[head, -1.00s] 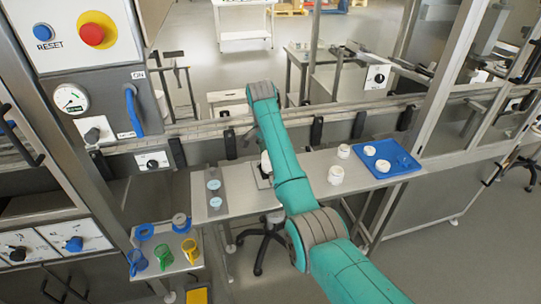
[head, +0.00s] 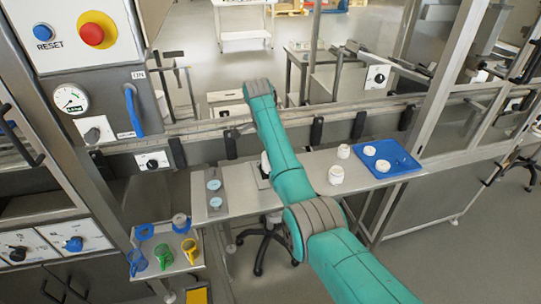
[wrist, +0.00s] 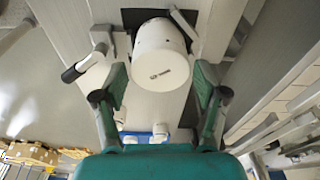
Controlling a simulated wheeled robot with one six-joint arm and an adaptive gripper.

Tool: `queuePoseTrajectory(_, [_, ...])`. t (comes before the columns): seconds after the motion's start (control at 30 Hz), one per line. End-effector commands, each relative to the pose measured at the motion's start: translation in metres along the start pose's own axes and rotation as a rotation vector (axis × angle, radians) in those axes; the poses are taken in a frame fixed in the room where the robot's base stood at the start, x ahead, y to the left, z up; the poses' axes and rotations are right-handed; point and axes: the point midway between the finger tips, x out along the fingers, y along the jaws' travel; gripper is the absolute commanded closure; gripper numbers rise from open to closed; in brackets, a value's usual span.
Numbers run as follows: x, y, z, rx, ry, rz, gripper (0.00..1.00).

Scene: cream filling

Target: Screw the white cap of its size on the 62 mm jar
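In the wrist view a white cylinder (wrist: 158,65), a jar or a capped jar, stands with its round end towards the camera. Small dark print on that end is too small to read. My gripper (wrist: 160,88) has one finger on each side of it, close to its edges; whether the pads touch is unclear. In the head view my arm hides the gripper and most of a white piece (head: 265,163) on the bench. White caps (head: 383,166) lie in the blue tray (head: 405,171). Two white jars (head: 336,175) stand left of the tray.
In the wrist view a dark-tipped handle (wrist: 75,72) sticks out left of the cylinder. A grey plate with two pale blue discs (head: 214,184) lies on the bench's left part. A small side table holds blue, green (head: 163,257) and yellow cups and rings. A rail runs behind the bench.

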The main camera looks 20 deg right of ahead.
Motion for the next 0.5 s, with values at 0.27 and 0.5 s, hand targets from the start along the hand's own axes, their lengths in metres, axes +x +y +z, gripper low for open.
queuePoseTrajectory(0.27, [-0.0004, -0.0002, -0.0001, -0.001, 0.0, -0.001, 0.17])
queuePoseTrajectory(0.5, [-0.0004, 0.0004, -0.0003, -0.153, 0.0, -0.026, 0.17])
